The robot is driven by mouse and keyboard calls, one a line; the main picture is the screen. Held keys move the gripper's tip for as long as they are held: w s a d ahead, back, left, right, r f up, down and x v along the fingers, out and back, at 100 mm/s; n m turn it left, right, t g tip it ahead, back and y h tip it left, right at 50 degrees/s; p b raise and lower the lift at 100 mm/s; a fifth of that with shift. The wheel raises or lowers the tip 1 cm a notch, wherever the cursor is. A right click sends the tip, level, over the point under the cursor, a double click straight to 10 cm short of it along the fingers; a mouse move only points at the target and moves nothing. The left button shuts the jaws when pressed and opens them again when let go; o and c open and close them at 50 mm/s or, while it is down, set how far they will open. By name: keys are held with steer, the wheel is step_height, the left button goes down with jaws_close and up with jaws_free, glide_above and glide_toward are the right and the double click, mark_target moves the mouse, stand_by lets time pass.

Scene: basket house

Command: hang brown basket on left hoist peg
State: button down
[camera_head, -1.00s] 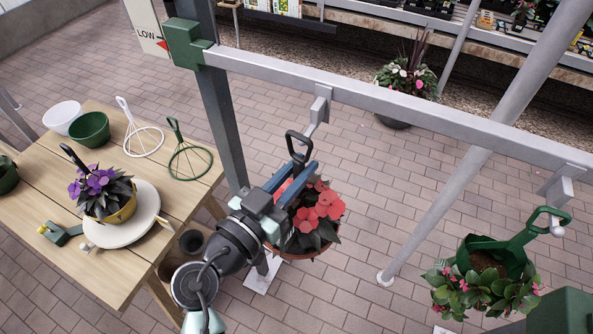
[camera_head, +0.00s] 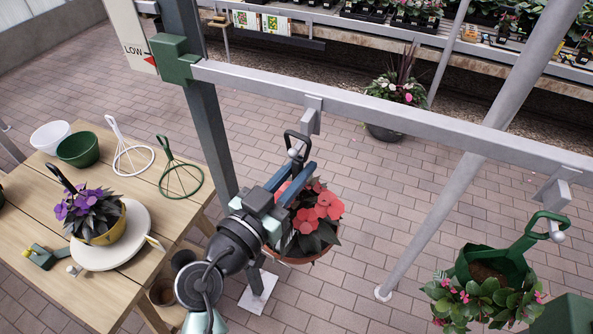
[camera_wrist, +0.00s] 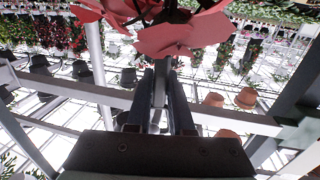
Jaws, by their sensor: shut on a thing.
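The brown basket (camera_head: 291,259) holds red flowers and dark leaves and hangs below the beam. My gripper (camera_head: 296,171) is shut on the basket's black handle, with its two blue fingers on either side of the stem. The handle's loop (camera_head: 303,136) is at the left hoist peg (camera_head: 308,124). The peg's pale round tip shows at the loop, which appears to be around the peg, though the exact contact is unclear. In the wrist view, the fingers (camera_wrist: 161,112) grip the stem, and red petals (camera_wrist: 180,35) cover the top.
A green basket (camera_head: 500,266) hangs on the right peg (camera_head: 556,200). The grey beam (camera_head: 400,112) and post (camera_head: 205,125) stand close to my arm. A wooden table (camera_head: 48,200) at left bears a yellow pot (camera_head: 108,229), bowls and wire hangers.

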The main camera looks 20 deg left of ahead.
steer(key=shift+w+r, duration=0.25)
steer(key=shift+w, duration=0.3)
steer(key=shift+b, duration=0.7)
steer(key=shift+w+f+b, duration=0.15)
steer(key=shift+f+b, duration=0.65)
steer(key=shift+b, duration=0.25)
